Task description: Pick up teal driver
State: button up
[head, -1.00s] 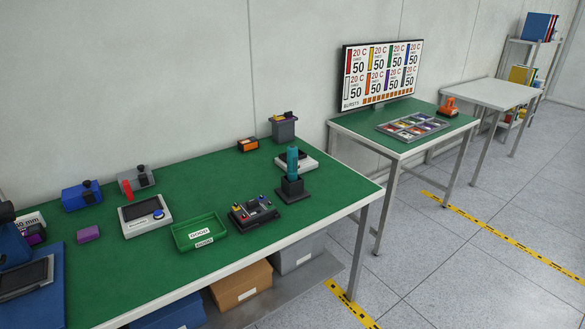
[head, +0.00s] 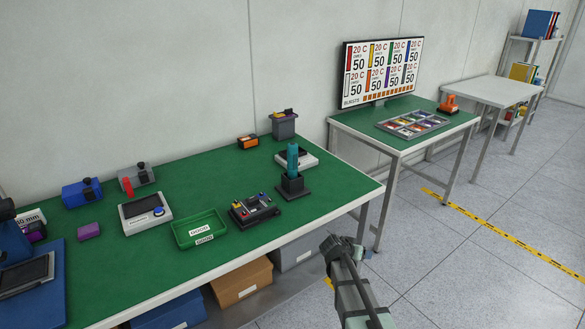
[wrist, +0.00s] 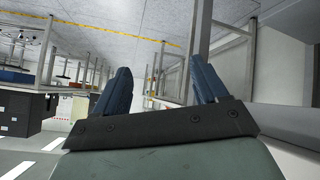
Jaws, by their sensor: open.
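The teal driver (head: 292,158) stands upright in a black square holder (head: 293,187) near the right end of the green-topped bench. Its lower part is hidden inside the holder. My gripper (head: 366,254) is in front of the bench's right end, off the bench top and to the lower right of the driver. In the wrist view my gripper (wrist: 163,78) shows two blue fingers spread apart with nothing between them. The driver cannot be made out in the wrist view.
A black device with coloured knobs (head: 254,209) and a green tray (head: 200,230) lie left of the holder. A white-edged device (head: 298,157) sits just behind the driver, and a grey bin (head: 285,125) stands farther back. A bench leg (head: 361,235) is near my gripper.

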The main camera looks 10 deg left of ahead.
jog(key=w+a+r+t, duration=0.2)
jog(key=w+a+r, duration=0.15)
jog(key=r, duration=0.25)
jog(key=w+a+r+m+t, duration=0.1)
jog(key=w+a+r, duration=0.25)
jog(key=r, duration=0.35)
jog(key=w+a+r+t, duration=0.2)
jog(key=w+a+r, duration=0.15)
jog(key=r, duration=0.25)
jog(key=n+t+y, duration=0.2)
jog(key=t, duration=0.3)
send_near(292, 156)
jog(key=x, duration=0.8)
jog(key=shift+w, duration=0.35)
jog(key=shift+a+x, duration=0.15)
jog(key=shift+x, duration=1.15)
jog(key=shift+a+x, duration=0.1)
jog(key=shift+x, duration=1.2)
jog(key=shift+c, duration=0.4)
